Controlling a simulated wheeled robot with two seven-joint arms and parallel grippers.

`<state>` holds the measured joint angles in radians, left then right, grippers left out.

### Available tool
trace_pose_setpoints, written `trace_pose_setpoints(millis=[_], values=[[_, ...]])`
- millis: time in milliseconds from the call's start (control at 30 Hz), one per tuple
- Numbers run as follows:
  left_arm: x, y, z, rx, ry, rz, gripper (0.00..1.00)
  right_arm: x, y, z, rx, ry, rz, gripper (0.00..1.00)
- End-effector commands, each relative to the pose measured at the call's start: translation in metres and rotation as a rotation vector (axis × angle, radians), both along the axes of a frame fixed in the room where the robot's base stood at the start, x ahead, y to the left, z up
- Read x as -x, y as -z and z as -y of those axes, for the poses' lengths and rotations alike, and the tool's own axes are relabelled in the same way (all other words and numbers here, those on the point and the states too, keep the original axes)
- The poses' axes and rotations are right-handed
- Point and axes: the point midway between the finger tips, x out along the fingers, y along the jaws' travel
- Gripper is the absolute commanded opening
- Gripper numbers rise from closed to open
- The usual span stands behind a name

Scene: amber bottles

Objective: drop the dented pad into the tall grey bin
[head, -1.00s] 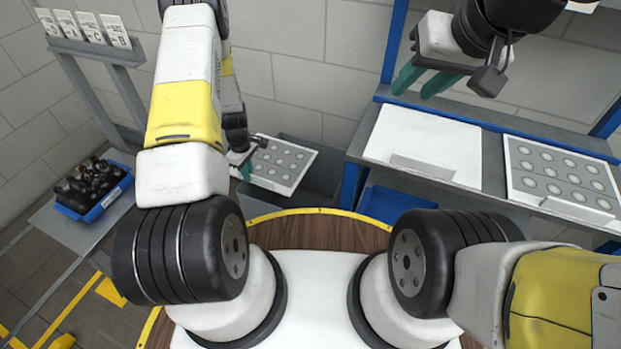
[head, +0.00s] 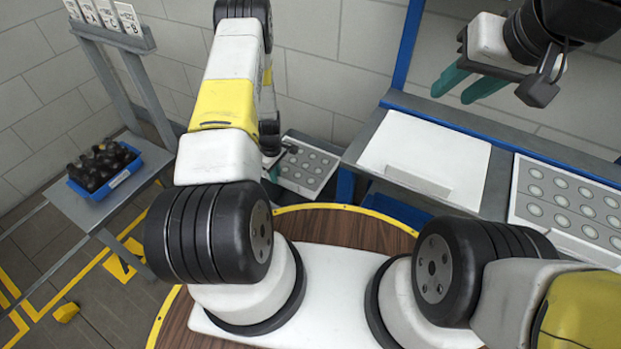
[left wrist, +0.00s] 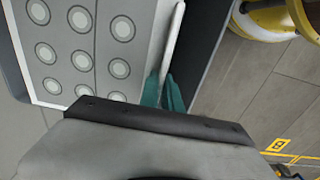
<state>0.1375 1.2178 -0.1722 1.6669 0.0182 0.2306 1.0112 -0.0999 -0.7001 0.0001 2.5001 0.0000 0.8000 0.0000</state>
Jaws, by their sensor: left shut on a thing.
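A pale pad (head: 308,168) with rows of grey round marks hangs just beyond my left arm in the head view. My left gripper (left wrist: 165,92) is shut on its rim, with the teal fingers around the thin white edge. In the left wrist view the marked face of the pad (left wrist: 80,62) lies to the left of the fingers. A dark grey wall, which looks like the tall grey bin (left wrist: 207,48), shows just to the right of the pad. I cannot tell how deep the pad sits against it. My right gripper (head: 465,88) is open and empty above the shelf.
A blue-edged shelf at the right carries a blank white panel (head: 425,150) and another pad with round marks (head: 575,205). A blue crate (head: 122,180) of dark bottles (head: 100,162) stands on a low grey stand at the left, below lettered cards (head: 105,14).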

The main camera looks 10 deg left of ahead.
Motion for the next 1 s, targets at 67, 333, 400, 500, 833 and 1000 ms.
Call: trace_pose_setpoints(millis=[67, 333, 400, 500, 833, 1000], values=[[0.0, 0.005, 0.0, 0.001, 0.0, 0.0, 0.0, 0.0, 0.0, 0.0, 0.0, 0.0, 0.0, 0.36], [0.0, 0.007, 0.0, 0.0, 0.001, 0.001, 0.0, 0.0, 0.0, 0.0, 0.0, 0.0, 0.0, 0.36], [0.0, 0.007, 0.0, 0.0, 0.001, 0.001, 0.0, 0.0, 0.0, 0.0, 0.0, 0.0, 0.0, 0.36], [0.0, 0.007, 0.0, 0.0, 0.001, 0.001, 0.27, 0.0, 0.0, 0.0, 0.0, 0.0, 0.0, 0.36], [0.0, 0.007, 0.0, 0.0, 0.001, 0.0, 0.33, 0.0, 0.0, 0.0, 0.0, 0.0, 0.0, 0.36], [-0.001, -0.01, 0.0, 0.0, 0.001, 0.002, 0.33, 0.0, 0.0, 0.0, 0.0, 0.0, 0.0, 0.36]])
